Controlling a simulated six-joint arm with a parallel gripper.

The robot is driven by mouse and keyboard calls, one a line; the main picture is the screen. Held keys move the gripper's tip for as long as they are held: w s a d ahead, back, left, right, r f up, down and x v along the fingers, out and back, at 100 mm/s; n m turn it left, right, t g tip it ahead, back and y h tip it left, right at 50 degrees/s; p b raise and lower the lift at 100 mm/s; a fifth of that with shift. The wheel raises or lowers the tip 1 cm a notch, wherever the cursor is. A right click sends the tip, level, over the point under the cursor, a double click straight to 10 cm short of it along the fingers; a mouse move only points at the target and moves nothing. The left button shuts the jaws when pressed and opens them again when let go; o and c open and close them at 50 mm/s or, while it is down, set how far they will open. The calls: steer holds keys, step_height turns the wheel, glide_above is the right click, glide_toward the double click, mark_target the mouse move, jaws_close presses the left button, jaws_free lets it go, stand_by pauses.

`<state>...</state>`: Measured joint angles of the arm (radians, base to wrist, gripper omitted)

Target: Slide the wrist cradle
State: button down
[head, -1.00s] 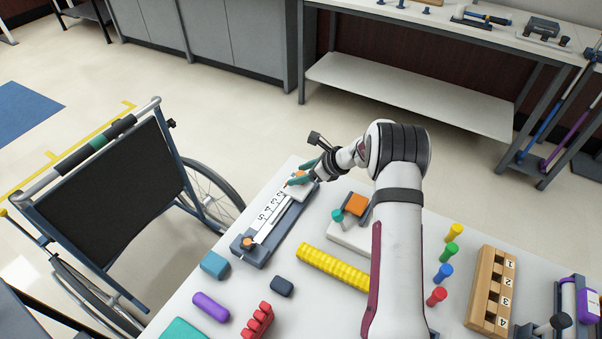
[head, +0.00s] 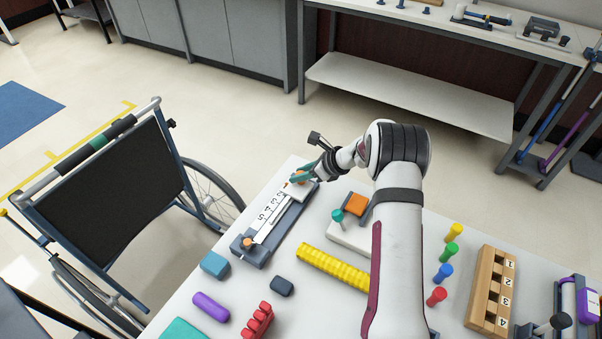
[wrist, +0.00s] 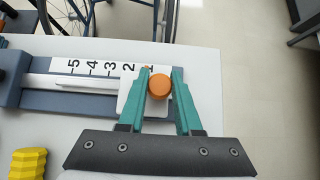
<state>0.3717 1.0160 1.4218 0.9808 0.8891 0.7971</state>
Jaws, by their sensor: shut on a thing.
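The slide device is a dark blue-grey base (head: 246,254) with a white numbered scale (head: 265,213) near the table's far left edge. Its light wrist cradle (head: 301,192) sits at the far end of the track, by the low numbers. The cradle also shows in the wrist view (wrist: 131,99), beside the mark 1 and 2 end of the scale (wrist: 92,70). An orange round knob (wrist: 159,86) stands on the cradle. My gripper (wrist: 162,88) has its teal fingers on both sides of the knob, shut on it; in the head view my gripper (head: 302,177) partly hides it.
A white block device with an orange pad (head: 356,204) stands right of the track. A yellow ribbed bar (head: 333,267), a blue block (head: 215,265) and coloured pegs (head: 446,273) are on the table. A wheelchair (head: 120,190) stands beyond the table's left edge.

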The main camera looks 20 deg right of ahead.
mark_target(284, 206)
stand_by(0.7)
steer(key=s+a, duration=0.6)
steer(key=shift+s+a, duration=0.2)
steer(key=c, duration=0.6)
jaws_free()
steer(key=shift+d+r, duration=0.1)
steer(key=v, duration=1.5)
steer(key=shift+s+r, duration=0.2)
